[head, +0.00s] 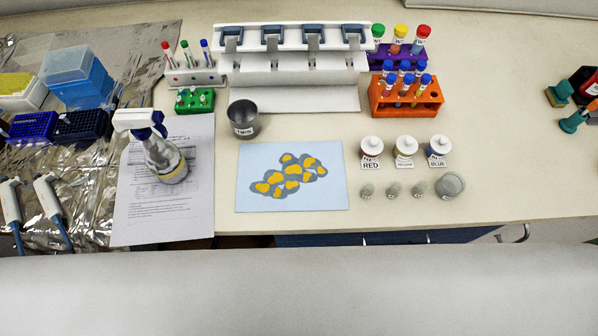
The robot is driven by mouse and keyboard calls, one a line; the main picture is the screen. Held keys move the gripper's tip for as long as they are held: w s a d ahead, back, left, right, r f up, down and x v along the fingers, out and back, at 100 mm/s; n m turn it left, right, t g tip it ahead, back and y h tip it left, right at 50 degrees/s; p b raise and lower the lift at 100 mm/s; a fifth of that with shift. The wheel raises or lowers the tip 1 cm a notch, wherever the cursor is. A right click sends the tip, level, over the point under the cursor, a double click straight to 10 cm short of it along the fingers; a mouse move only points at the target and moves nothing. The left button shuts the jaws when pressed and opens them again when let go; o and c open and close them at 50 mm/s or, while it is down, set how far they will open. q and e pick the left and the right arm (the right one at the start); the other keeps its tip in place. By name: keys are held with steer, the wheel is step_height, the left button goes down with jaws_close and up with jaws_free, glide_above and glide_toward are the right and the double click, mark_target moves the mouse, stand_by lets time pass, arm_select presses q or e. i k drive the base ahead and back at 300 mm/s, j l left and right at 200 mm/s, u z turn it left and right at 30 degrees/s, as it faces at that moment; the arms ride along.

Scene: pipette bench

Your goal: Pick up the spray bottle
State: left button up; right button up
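The spray bottle (165,155) stands on the left part of the bench, on a printed paper sheet (165,218). It has a clear, rounded body with a label low down and a white spray head with a dark blue part. The head points left in the picture. Nothing touches the bottle except the sheet under it. Neither my left nor my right gripper is in view.
Pipettes (52,208) and tip boxes (80,85) lie left on crumpled foil. A green tube rack (194,101) and a metal TIPS cup (243,122) stand near the bottle. A blue picture sheet (330,190) lies to its right.

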mark_target(163, 158)
steer(key=j+u, duration=0.1)
steer(key=u, duration=0.9)
